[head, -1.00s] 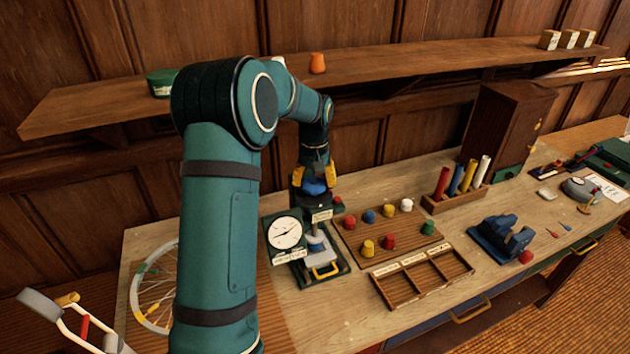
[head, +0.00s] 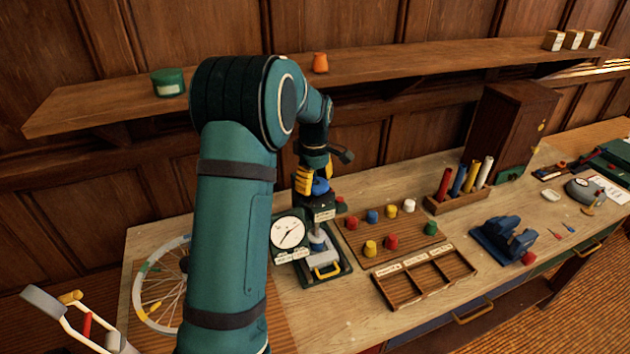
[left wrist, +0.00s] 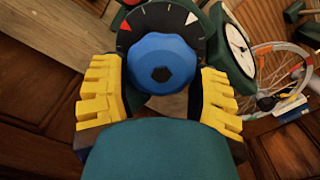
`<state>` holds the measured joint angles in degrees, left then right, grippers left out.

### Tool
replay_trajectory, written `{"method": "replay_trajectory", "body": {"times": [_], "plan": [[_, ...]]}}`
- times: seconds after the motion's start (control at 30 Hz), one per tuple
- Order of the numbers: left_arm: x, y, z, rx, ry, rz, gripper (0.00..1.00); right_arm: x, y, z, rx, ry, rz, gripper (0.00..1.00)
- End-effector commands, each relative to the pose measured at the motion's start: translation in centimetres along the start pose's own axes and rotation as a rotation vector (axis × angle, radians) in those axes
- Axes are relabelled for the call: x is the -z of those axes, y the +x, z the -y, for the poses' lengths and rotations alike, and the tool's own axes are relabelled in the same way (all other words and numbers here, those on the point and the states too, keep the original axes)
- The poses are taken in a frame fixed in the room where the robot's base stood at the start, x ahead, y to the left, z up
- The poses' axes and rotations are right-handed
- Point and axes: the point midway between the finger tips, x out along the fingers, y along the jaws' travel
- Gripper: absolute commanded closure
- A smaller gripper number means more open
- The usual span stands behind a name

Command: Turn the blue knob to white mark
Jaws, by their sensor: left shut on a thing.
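The blue knob (left wrist: 150,78) has a faceted rim and a dark centre. It sits on a dark round dial face at the top of the green press-like device (head: 336,272). Around its upper edge in the left wrist view are red and white marks, with a white wedge mark (left wrist: 192,18) up and right of the knob. My left gripper (left wrist: 158,72) has a yellow finger on each side of the knob and is shut on it. In the head view, the left gripper (head: 317,180) reaches down onto the knob (head: 320,187). My right gripper is out of view.
A white gauge (head: 288,232) stands at the device's left. A board with several coloured knobs (head: 352,235) and an empty compartment tray (head: 425,283) lie to the right. A spoked wheel (head: 160,290) is at the left. A shelf (head: 240,80) runs behind the arm.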

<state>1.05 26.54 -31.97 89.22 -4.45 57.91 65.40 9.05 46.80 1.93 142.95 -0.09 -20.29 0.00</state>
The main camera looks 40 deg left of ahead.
Motion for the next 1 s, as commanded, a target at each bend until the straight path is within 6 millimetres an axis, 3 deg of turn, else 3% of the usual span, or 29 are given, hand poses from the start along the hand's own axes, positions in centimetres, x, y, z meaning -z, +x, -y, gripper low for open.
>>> {"method": "replay_trajectory", "body": {"times": [0.6,1.0], "plan": [[-0.18,0.06,0.41,0.002,-0.557,-0.001,0.72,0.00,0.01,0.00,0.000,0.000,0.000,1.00],[-0.24,0.06,0.55,0.002,-0.764,0.000,0.72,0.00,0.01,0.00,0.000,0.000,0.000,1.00]]}}
